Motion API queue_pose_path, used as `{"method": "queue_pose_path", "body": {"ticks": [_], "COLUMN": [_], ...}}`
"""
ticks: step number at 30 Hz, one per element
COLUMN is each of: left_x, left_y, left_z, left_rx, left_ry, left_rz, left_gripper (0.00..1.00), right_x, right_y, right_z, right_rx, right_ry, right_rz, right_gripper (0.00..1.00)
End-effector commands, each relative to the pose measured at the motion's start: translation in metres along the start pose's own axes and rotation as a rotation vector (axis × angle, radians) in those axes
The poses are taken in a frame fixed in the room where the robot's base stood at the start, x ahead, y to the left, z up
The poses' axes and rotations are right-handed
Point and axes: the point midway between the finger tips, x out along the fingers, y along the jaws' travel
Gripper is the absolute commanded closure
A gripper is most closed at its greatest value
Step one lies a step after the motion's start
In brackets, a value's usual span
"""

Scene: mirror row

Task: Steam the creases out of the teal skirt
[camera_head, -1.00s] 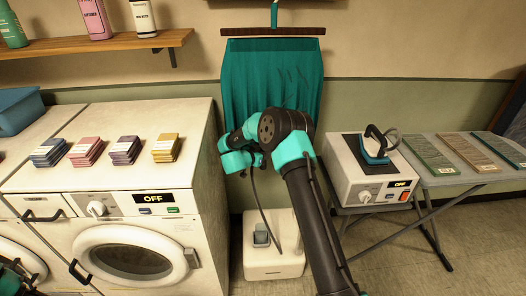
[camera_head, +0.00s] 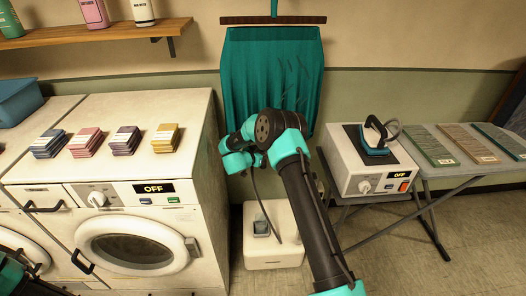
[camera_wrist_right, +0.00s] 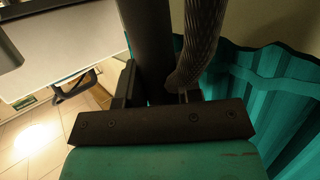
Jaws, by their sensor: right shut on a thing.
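The teal skirt (camera_head: 272,75) hangs from a dark rail on the wall, with faint dark creases at its right side. My right arm covers its lower part in the head view. My right gripper (camera_head: 240,158) is low at the skirt's left edge; its fingertips are hidden there. In the right wrist view the right gripper (camera_wrist_right: 158,92) is shut on a dark steamer handle (camera_wrist_right: 147,40). A braided hose (camera_wrist_right: 198,40) runs beside the handle, and the pleated skirt (camera_wrist_right: 275,95) is close on the right. Only part of my left arm shows at the bottom left.
A white floor unit (camera_head: 272,240) stands below the skirt. A washer (camera_head: 140,215) reading OFF is left, with several cloth stacks on top. A white box (camera_head: 365,175) with an iron (camera_head: 372,140) also reads OFF, beside a folding table (camera_head: 490,172). Floor at lower right is clear.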

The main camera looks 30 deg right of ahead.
Motion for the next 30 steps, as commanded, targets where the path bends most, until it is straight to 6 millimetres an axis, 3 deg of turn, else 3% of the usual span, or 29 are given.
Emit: {"method": "queue_pose_path", "body": {"ticks": [10,30], "left_x": [0.0,0.0], "left_y": [0.0,0.0], "left_z": [0.0,0.0], "left_rx": [0.0,0.0], "left_ry": [0.0,0.0], "left_rz": [0.0,0.0], "left_gripper": [0.57,0.57], "right_x": [0.005,-0.02], "right_y": [0.0,0.026], "right_z": [0.018,0.024], "right_rx": [0.002,0.0], "right_ry": [0.001,0.001], "right_rz": [0.0,-0.001], "right_gripper": [1.0,1.0]}}
